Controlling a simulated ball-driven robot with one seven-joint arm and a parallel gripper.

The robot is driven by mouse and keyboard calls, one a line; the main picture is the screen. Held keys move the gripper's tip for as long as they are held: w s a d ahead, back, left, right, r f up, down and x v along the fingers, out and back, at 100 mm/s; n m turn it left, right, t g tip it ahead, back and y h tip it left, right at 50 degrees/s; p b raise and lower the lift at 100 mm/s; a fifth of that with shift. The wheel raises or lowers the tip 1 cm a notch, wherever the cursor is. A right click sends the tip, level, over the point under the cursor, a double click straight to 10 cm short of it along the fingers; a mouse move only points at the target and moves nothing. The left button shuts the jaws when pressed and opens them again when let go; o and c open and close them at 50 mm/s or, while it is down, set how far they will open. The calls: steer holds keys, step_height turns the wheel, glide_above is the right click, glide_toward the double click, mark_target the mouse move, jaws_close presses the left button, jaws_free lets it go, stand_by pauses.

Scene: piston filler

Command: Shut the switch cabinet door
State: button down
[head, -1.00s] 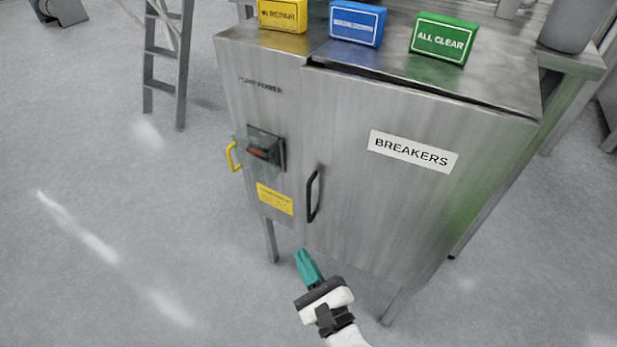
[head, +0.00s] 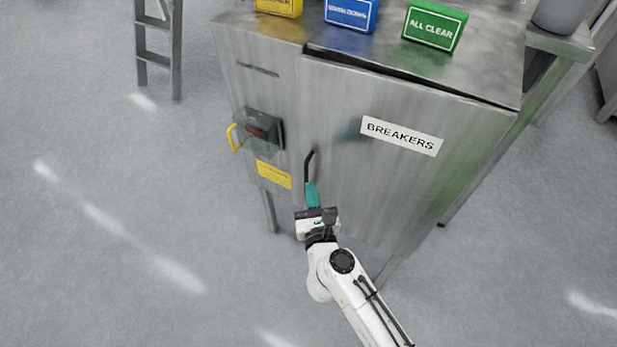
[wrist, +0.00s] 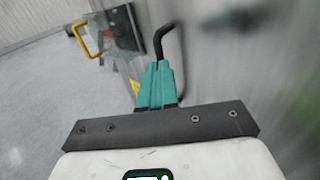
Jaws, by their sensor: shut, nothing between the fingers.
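The switch cabinet door (head: 400,180) is the grey metal front panel labelled BREAKERS. A dark gap runs along its top edge, so it stands slightly proud of the cabinet (head: 255,90). Its black bar handle (head: 309,165) is near the door's left edge and also shows in the wrist view (wrist: 160,40). My gripper (head: 312,187) is shut and empty, its teal fingers in front of the handle's lower part, hiding it. In the wrist view my fingertips (wrist: 158,66) overlap the handle; I cannot tell whether they touch it or the door.
A dark switch with a yellow hasp (head: 236,138) juts from the cabinet's left panel. Yellow (head: 279,7), blue (head: 351,13) and green (head: 434,27) sign blocks stand on top. A ladder (head: 158,45) stands at the back left. The floor at left is clear.

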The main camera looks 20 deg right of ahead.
mark_target(307, 171)
steer(key=shift+x, duration=2)
steer(key=w+d+h, duration=0.1)
steer(key=w+d+m+h+b, duration=0.1)
steer(key=shift+w+d+r+g, duration=0.15)
steer(key=shift+w+d+g, duration=0.1)
steer(key=shift+w+g, duration=0.15)
